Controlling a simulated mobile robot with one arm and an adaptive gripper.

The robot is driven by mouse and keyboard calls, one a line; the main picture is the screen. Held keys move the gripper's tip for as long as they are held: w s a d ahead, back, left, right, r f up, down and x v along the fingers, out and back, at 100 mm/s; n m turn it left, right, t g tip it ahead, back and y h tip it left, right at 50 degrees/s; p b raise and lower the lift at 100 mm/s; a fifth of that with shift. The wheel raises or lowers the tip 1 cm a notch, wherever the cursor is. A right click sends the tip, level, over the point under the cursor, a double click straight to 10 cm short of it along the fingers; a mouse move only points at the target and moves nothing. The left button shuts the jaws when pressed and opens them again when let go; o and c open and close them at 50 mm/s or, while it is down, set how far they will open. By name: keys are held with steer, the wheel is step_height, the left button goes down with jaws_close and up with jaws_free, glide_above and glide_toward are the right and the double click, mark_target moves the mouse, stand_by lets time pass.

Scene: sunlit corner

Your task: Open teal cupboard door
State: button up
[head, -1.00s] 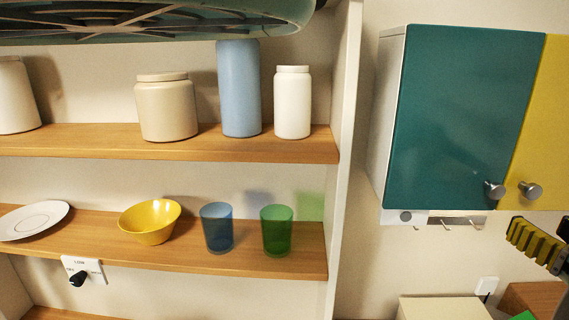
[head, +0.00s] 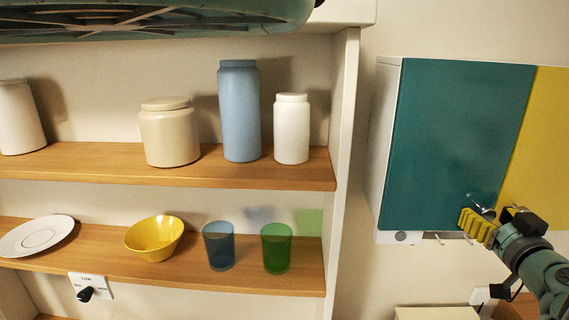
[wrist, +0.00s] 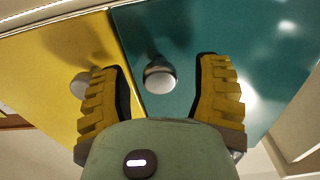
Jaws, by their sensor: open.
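The teal cupboard door (head: 455,140) is shut, on the wall cabinet at the right of the head view. It also shows in the wrist view (wrist: 205,28). My gripper (head: 488,222) is open at the door's lower right corner and partly hides the knob in the head view. I cannot tell whether a finger touches the knob.
A yellow door (head: 545,150) adjoins the teal one; its knob (wrist: 80,86) is just outside my left finger in the wrist view. A hook rail (head: 450,238) hangs below the cabinet. Shelves (head: 200,171) with jars, cups, a bowl and a plate stand left.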

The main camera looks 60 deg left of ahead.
steer(key=shift+w+a, duration=0.25)
steer(key=shift+a, duration=0.05)
steer(key=shift+o, duration=0.2)
jaws_close()
stand_by(0.4)
